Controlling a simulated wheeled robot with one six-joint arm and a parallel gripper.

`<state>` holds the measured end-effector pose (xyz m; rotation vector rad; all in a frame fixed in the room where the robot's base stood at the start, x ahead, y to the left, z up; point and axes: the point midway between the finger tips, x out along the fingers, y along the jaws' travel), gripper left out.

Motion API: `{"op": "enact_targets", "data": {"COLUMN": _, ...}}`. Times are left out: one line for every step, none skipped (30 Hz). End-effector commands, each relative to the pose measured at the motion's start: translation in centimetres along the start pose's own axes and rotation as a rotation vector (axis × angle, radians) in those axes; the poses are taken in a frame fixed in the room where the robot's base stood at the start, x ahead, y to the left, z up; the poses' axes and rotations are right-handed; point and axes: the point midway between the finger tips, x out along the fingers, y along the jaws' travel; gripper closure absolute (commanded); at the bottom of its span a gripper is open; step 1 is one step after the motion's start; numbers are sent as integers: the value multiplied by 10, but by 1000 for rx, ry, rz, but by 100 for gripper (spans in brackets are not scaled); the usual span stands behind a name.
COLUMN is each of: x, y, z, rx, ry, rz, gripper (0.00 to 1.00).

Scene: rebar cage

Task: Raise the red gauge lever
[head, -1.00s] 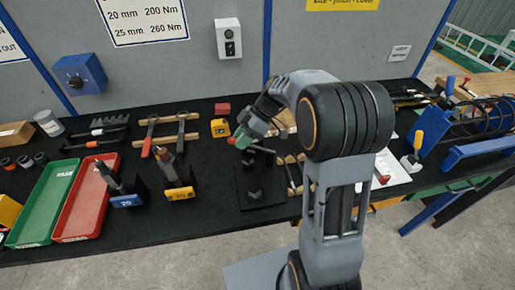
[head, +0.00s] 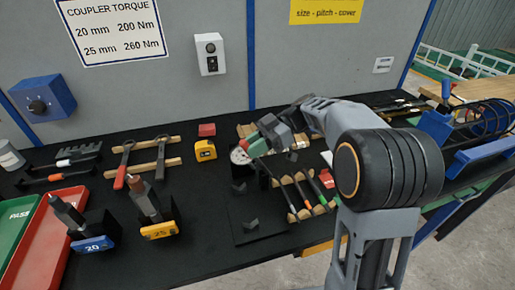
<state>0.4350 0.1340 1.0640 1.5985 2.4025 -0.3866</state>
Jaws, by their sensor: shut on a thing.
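My gripper (head: 259,146) is over the back middle of the bench, seen from behind and small in the head view. It is shut on a small green piece (head: 257,147) that shows a bit of red at its left end. A pale round dial-like thing (head: 238,156) shows just left of and below the gripper, partly covered by it. I cannot tell whether the held piece touches it. I cannot make out a red gauge lever for certain, nor whether any lever is raised.
A black plate with small blocks (head: 260,232) lies in front of my gripper. Tools with coloured handles (head: 307,200) rest on wooden rails to its right. A yellow tape measure (head: 205,150) and a red block (head: 207,130) are to its left.

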Motion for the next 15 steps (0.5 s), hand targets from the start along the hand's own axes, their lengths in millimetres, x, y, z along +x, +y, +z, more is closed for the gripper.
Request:
{"op": "enact_targets", "data": {"x": 2, "y": 0, "z": 2, "rx": 3, "ry": 3, "rz": -7, "gripper": 100}}
{"op": "enact_targets", "data": {"x": 2, "y": -1, "z": 2, "rx": 3, "ry": 4, "rz": -7, "gripper": 100}}
{"op": "enact_targets", "data": {"x": 2, "y": -1, "z": 2, "rx": 3, "ry": 4, "rz": -7, "gripper": 100}}
{"op": "enact_targets", "data": {"x": 2, "y": -1, "z": 2, "rx": 3, "ry": 4, "rz": -7, "gripper": 100}}
{"op": "enact_targets", "data": {"x": 1, "y": -1, "z": 2, "rx": 4, "ry": 4, "rz": -7, "gripper": 100}}
{"op": "enact_targets", "data": {"x": 1, "y": 0, "z": 2, "rx": 4, "ry": 4, "rz": -6, "gripper": 100}}
{"op": "enact_targets", "data": {"x": 1, "y": 0, "z": 2, "rx": 4, "ry": 4, "rz": -6, "gripper": 100}}
{"op": "enact_targets", "data": {"x": 1, "y": 0, "z": 2, "rx": 4, "ry": 4, "rz": -6, "gripper": 100}}
{"op": "enact_targets", "data": {"x": 1, "y": 0, "z": 2, "rx": 4, "ry": 4, "rz": -5, "gripper": 100}}
{"op": "enact_targets", "data": {"x": 1, "y": 0, "z": 2, "rx": 4, "ry": 4, "rz": -5, "gripper": 100}}
{"op": "enact_targets", "data": {"x": 1, "y": 0, "z": 2, "rx": 4, "ry": 4, "rz": -5, "gripper": 100}}
{"op": "enact_targets", "data": {"x": 1, "y": 0, "z": 2, "rx": 4, "ry": 4, "rz": -4, "gripper": 74}}
{"op": "enact_targets", "data": {"x": 1, "y": 0, "z": 2, "rx": 4, "ry": 4, "rz": -4, "gripper": 72}}
{"op": "enact_targets", "data": {"x": 1, "y": 0, "z": 2, "rx": 4, "ry": 4, "rz": -3, "gripper": 69}}
{"op": "enact_targets", "data": {"x": 0, "y": 0, "z": 2, "rx": 4, "ry": 4, "rz": -3, "gripper": 65}}
